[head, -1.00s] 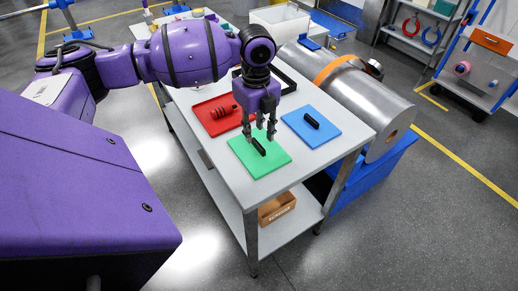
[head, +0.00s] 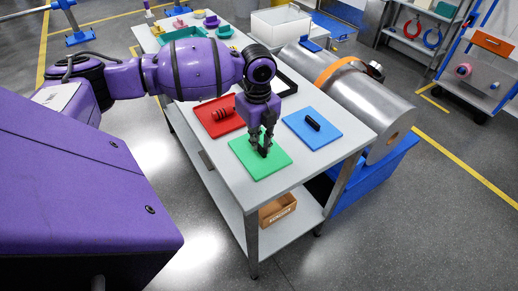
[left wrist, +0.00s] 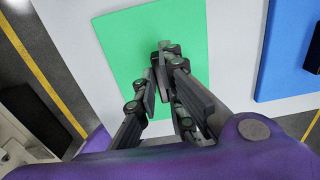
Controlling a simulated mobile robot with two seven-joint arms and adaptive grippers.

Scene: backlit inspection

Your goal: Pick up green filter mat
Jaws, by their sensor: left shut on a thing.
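The green filter mat (head: 262,167) lies flat at the near end of the grey table, with a black grip bar (head: 264,151) on its top. My left gripper (head: 262,151) points down over the mat and is shut on that bar, whose middle is mostly hidden by the fingers. In the left wrist view the green mat (left wrist: 120,45) spreads under the closed fingers (left wrist: 163,72). I see no gap between the mat and the table. My right gripper is in neither view.
A blue mat (head: 327,138) with a black bar lies to the right, and a red mat (head: 206,118) with red ridged piece lies behind left. A black frame (head: 285,82) and white bin (head: 280,21) are farther back.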

